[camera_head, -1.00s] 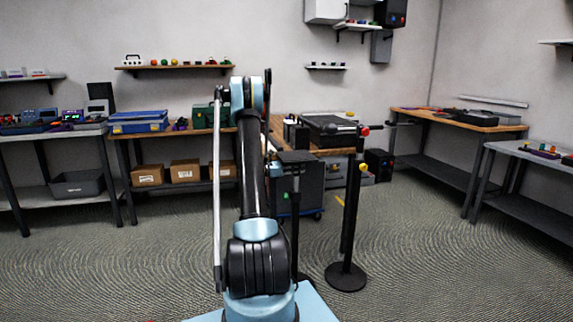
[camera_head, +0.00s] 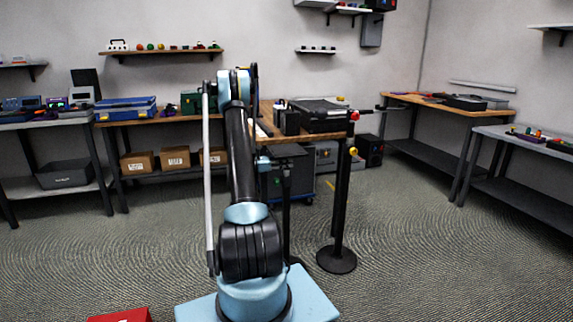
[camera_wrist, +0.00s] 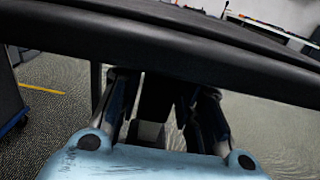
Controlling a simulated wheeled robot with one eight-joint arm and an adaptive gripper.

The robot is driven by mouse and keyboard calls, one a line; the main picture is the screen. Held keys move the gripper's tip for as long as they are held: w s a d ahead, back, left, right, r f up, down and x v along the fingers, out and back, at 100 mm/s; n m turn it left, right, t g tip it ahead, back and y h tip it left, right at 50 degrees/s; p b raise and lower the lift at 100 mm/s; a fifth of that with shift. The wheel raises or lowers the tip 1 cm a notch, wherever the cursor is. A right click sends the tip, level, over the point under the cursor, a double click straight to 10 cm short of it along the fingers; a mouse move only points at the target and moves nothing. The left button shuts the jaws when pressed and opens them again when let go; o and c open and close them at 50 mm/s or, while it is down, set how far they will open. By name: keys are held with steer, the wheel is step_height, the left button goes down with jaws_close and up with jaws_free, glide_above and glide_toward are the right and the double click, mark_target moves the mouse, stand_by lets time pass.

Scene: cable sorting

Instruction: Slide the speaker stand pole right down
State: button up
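The speaker stand is a black upright pole (camera_head: 341,205) on a round black base (camera_head: 336,260), right of my arm in the head view. A yellow knob (camera_head: 353,151) and a red knob (camera_head: 355,115) sit near its upper end. My gripper (camera_wrist: 165,105) shows in the wrist view with its two fingers apart on either side of a dark shape. I cannot tell whether that shape is held. A thick black bar (camera_wrist: 170,45) crosses above the fingers, close to the camera; I cannot tell what it belongs to. The head view does not show the gripper clearly.
A wooden-topped workbench (camera_head: 330,137) with black equipment stands behind the pole. A dark cabinet (camera_head: 285,172) is behind my arm. More benches line the left and right sides. A red box (camera_head: 120,315) is at the bottom left. The floor right of the stand is clear.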

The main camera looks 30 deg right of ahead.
steer(key=shift+o, duration=0.3)
steer(key=shift+d, duration=0.15)
steer(key=w+a, duration=0.2)
steer(key=a, duration=1)
